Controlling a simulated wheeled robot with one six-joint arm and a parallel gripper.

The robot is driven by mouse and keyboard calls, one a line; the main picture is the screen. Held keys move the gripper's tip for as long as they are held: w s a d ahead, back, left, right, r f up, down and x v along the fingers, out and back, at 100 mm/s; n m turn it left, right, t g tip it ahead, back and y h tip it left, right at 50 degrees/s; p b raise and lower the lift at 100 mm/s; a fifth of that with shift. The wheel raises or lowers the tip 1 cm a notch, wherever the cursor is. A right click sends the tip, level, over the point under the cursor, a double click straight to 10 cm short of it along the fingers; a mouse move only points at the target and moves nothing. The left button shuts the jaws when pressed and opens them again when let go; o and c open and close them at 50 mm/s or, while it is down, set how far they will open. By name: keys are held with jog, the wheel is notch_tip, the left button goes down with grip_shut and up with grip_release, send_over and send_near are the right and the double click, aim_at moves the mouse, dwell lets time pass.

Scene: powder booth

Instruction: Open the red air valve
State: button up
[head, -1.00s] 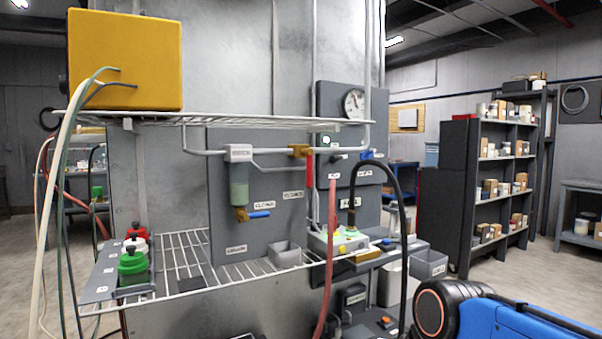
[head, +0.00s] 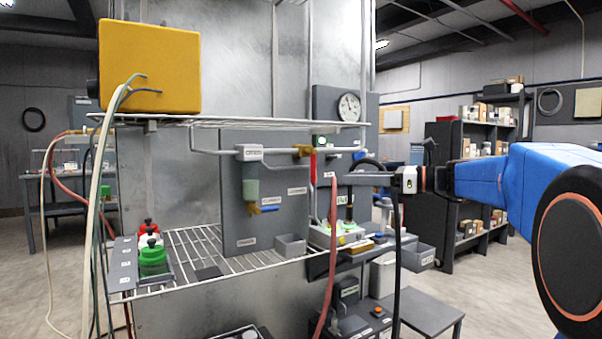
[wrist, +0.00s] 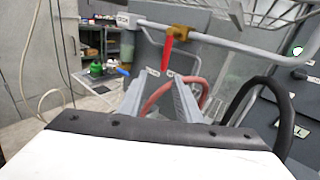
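The red air valve handle (head: 313,165) hangs straight down from a brass valve body (head: 303,150) on a horizontal grey pipe, so it lies across the pipe. In the wrist view the red handle (wrist: 167,52) is just beyond the fingertips, under the brass body (wrist: 178,29). My gripper (head: 342,179) points left, close to the right of the handle in the head view. In the wrist view my gripper (wrist: 158,76) has its two fingers apart with nothing between them. I cannot see contact between fingers and handle.
A red hose (head: 329,260) hangs below the valve, and a black hose (head: 397,250) loops near my gripper. A wire shelf (head: 195,255) with green and red bottles is below left. A blue-handled valve (head: 264,209) is under the filter. A yellow box (head: 150,66) stands on top.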

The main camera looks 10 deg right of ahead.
jog(key=x, duration=0.5)
jog(key=r+x, duration=0.1)
jog(key=x, duration=0.5)
jog(key=w+x, duration=0.1)
jog(key=x, duration=0.4)
jog(key=shift+w+r, duration=0.15)
jog(key=shift+r, duration=0.25)
jog(key=shift+c, duration=0.7)
jog(key=shift+m, duration=0.3)
grip_shut()
